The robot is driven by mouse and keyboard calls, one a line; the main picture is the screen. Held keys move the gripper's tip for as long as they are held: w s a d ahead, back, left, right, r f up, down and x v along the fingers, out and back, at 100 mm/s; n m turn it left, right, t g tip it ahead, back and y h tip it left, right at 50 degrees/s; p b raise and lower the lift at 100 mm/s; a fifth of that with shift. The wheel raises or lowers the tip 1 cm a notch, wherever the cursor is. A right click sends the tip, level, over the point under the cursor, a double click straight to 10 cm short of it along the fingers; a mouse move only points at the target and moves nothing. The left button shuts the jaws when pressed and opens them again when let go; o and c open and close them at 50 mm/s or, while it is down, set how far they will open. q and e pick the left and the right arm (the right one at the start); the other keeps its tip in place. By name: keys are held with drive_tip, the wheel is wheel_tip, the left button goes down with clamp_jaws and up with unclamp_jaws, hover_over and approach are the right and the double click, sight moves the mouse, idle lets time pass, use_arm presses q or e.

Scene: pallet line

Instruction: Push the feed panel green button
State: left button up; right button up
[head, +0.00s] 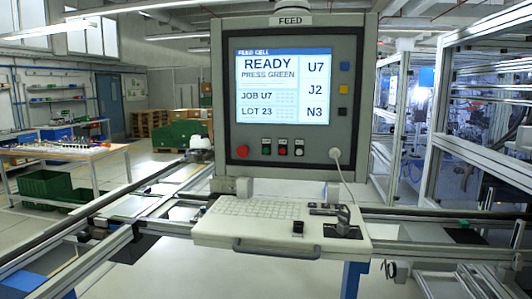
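The feed panel (222,110) is a grey upright box labelled FEED, facing me in the middle of the head view. Its lit screen (283,86) reads READY, PRESS GREEN, JOB U7, LOT 23, with U7, J2 and N3 at the right. The small green button (266,149) is in the row below the screen, between a larger red knob (242,151) on the left and a small red button (283,150) on the right. Nothing covers the green button. Neither of my grippers is in view.
A white keyboard shelf (220,232) with a front handle juts out below the panel. A white plug (335,154) with a cable hangs at its lower right. Rails run along both sides. A table (60,151) stands left and a metal-framed cell (436,130) right.

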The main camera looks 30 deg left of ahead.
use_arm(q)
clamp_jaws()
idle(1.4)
